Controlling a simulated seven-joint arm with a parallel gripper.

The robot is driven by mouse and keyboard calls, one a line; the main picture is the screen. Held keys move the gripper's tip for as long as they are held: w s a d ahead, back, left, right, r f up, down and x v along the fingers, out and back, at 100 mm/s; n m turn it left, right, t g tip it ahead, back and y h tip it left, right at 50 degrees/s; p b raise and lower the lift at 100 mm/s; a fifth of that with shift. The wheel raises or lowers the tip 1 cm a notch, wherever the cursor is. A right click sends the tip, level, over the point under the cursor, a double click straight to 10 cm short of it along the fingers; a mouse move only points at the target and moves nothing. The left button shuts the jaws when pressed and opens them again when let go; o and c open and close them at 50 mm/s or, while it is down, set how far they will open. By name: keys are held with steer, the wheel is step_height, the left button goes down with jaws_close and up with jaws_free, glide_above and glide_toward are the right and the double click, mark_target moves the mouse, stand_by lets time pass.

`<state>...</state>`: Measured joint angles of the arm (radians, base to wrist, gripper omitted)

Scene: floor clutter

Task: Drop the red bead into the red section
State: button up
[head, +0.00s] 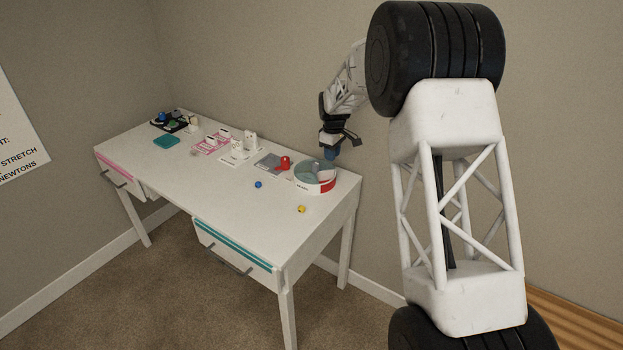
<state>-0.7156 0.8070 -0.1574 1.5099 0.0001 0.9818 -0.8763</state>
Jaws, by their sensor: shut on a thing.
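My gripper (331,153) is at the end of my arm, above the back right part of the white desk. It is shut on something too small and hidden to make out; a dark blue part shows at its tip. I cannot make out a red bead by itself. A red object (284,163) stands just left of the tray.
A blue bead (257,184) and a yellow bead (301,209) lie on the white desk (220,191) in front of the tray. A grey flat piece (267,161), white blocks (250,141) and pink-white items (211,143) stand farther left. The desk's front middle is clear.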

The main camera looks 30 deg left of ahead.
steer(key=shift+f, duration=1.8)
steer(key=o, duration=1)
steer(key=shift+c, duration=0.2)
steer(key=shift+r, duration=0.1)
steer(key=shift+r, duration=3.8)
